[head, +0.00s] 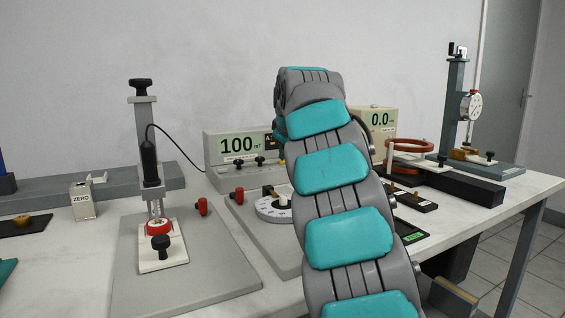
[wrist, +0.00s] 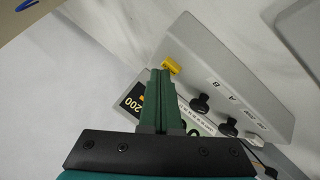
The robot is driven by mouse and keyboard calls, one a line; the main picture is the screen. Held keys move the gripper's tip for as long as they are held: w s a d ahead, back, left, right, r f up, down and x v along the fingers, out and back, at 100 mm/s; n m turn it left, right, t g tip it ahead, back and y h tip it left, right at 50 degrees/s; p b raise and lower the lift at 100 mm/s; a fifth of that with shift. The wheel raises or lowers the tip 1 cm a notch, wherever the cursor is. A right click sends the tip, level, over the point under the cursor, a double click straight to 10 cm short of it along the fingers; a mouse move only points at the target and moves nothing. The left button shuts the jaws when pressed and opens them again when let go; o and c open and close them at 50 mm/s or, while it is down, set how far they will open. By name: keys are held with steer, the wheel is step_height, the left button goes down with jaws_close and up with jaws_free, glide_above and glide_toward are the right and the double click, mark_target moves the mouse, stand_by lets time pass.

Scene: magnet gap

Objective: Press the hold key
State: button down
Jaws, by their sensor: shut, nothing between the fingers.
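The grey meter (head: 222,178) stands on the bench behind my arm and reads 100 mT in the head view. My arm hides its right part. In the wrist view the meter (wrist: 232,75) appears turned, with a yellow key (wrist: 172,65) standing out from its face. I can read no hold label on the key. My gripper (wrist: 160,72) is shut and empty, with its green fingertips right beside the yellow key; I cannot tell whether they touch. The fingers cover part of the meter's display. The gripper is hidden behind my arm in the head view.
Two black knobs (wrist: 200,103) sit on the meter's face. In the head view a probe stand (head: 150,170) is at left, a round dial (head: 272,208) in front of the meter, and red coils (head: 410,147) at right. A black cable runs to the meter.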

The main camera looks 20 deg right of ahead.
steer(key=shift+f, duration=0.2)
steer(key=shift+r, duration=0.1)
steer(key=shift+r+p, duration=0.55)
steer(key=shift+r, duration=0.3)
step_height(320, 180, up, 5)
steer(key=p, duration=0.3)
steer(key=shift+p, duration=0.35)
steer(key=shift+s, duration=0.1)
stand_by(0.6)
